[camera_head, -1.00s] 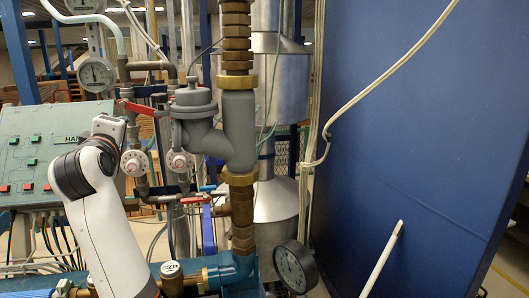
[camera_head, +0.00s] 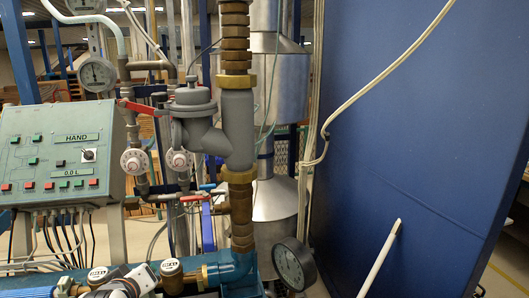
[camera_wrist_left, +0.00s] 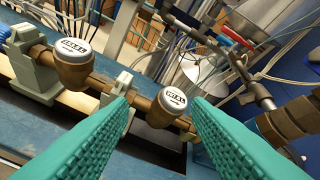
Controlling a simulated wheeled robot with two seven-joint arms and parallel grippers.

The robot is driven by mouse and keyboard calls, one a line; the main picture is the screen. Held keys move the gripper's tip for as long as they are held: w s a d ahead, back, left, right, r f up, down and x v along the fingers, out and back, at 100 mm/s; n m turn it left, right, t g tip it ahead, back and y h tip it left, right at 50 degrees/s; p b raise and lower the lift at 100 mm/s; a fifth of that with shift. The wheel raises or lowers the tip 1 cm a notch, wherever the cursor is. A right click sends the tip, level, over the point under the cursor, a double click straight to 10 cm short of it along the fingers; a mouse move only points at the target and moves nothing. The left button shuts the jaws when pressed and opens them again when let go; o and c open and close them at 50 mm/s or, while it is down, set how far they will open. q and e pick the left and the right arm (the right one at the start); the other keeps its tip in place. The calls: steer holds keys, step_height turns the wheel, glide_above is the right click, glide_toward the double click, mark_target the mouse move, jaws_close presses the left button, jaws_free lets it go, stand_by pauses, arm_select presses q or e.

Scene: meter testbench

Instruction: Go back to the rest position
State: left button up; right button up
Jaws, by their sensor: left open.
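My left gripper shows in the left wrist view (camera_wrist_left: 158,99) as two teal ribbed fingers spread apart, with nothing held between them. Beyond the fingertips are two brass water meters with white round caps, the left one (camera_wrist_left: 75,50) and the right one (camera_wrist_left: 172,101), on the blue bench (camera_wrist_left: 35,128). I cannot tell from this view whether a finger touches the right meter. In the head view only a small white and dark part of my left arm shows at the bottom left edge, near the meter caps. My right gripper is not in view.
A green control panel (camera_head: 35,160) with buttons and a knob stands at the left. Vertical brass and grey pipework (camera_head: 238,130) fills the middle, with a dark pressure gauge (camera_head: 295,264) low beside it. A large blue wall (camera_head: 430,130) takes up the right.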

arm_select(q)
steer(key=s+d+f+m+g+h, duration=0.1)
steer(key=s+d+f+m+g, duration=0.15)
steer(key=s+f, duration=0.6)
steer(key=s+d+f+m+g, duration=0.25)
steer(key=s+f+m, duration=0.2)
steer(key=s, duration=0.65)
steer(key=s+d+f+m+g+h, duration=0.1)
steer(key=s+d+f+m+g, duration=0.15)
steer(key=s+f, duration=0.6)
step_height(320, 180, down, 24)
steer(key=s+g+b, duration=0.1)
steer(key=s+g, duration=0.1)
steer(key=s+a+f, duration=0.2)
steer(key=s+f, duration=0.6)
steer(key=f, duration=0.1)
steer(key=s+a+f+g+b, duration=0.1)
steer(key=s+a+f, duration=0.1)
steer(key=s+f, duration=0.6)
steer(key=shift+s+f+m, duration=0.3)
steer(key=shift+f+m, duration=0.15)
steer(key=shift+f, duration=0.35)
